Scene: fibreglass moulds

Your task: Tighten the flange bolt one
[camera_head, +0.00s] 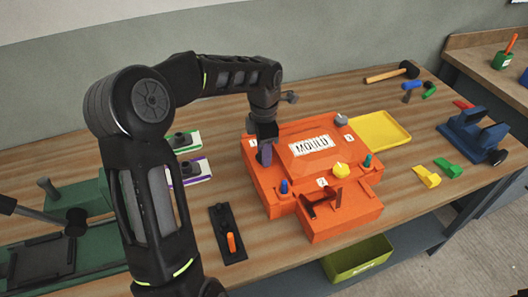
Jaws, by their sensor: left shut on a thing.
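The orange mould (295,185) labelled MOULD sits in the middle of the wooden bench. My left gripper (265,143) points down at the mould's far left corner. It is shut on a purple upright piece (265,156), the bolt head or knob there; the fingers partly hide it. A label lies close beside it, partly covered. Other knobs on the mould are blue (284,187), yellow (341,169), grey (341,120) and teal (367,160). A dark red-brown handle (322,203) stands at the front. My right gripper is not in view.
A yellow tray (380,130) lies behind the mould on the right. A black plate with an orange peg (231,242) lies left of it. A blue fixture (472,135) and a hammer (390,74) are farther right. A green bin (357,262) sits below the bench.

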